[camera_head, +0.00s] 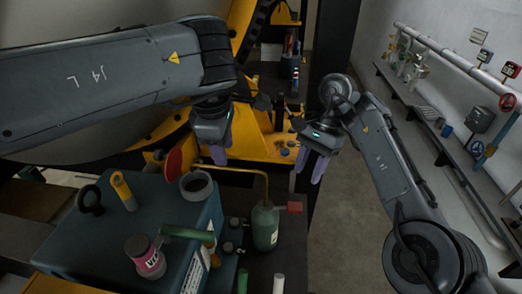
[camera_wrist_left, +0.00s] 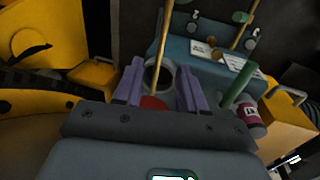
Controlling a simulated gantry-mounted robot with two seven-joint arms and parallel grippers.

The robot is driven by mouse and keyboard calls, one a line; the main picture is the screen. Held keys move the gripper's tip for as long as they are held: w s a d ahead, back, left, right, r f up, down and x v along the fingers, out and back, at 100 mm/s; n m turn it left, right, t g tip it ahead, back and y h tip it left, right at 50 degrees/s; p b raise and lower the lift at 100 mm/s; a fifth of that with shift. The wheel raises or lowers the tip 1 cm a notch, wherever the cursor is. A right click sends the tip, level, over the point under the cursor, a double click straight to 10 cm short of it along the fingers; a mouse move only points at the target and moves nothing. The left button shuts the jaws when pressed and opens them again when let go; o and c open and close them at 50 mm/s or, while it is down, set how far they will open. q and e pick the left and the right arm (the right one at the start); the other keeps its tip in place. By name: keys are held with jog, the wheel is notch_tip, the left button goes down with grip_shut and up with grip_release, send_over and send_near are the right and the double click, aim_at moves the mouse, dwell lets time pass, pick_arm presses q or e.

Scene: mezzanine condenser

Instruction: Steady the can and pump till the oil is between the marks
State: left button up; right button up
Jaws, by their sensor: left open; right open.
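A green can (camera_head: 265,230) with a pale label stands on a dark surface at lower middle in the head view. A brass spout (camera_head: 245,170) runs from its top leftward, toward a grey round cup (camera_head: 196,186) on a teal box. A red lever-like part (camera_head: 294,207) sits at the can's right. My left gripper (camera_head: 218,150) is open above the spout; the spout (camera_wrist_left: 163,42) and cup rim (camera_wrist_left: 160,66) show between its fingers (camera_wrist_left: 160,92) in the left wrist view. My right gripper (camera_head: 314,168) is open, above and right of the can. The oil level and marks cannot be made out.
The teal box (camera_head: 160,205) carries a pink-labelled jar (camera_head: 146,258), a yellow eyebolt (camera_head: 123,190) and a black ring (camera_head: 90,198). A red disc (camera_head: 173,165) stands beside the cup. Yellow machinery is behind. Bare floor (camera_head: 350,230) lies to the right, before a bench with pipes.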

pick_arm(q)
notch_tip(320, 180, down, 10)
jog(key=w, duration=0.2)
dwell(0.3)
jog(key=shift+d+r, duration=0.1)
grip_shut()
dwell(2.1)
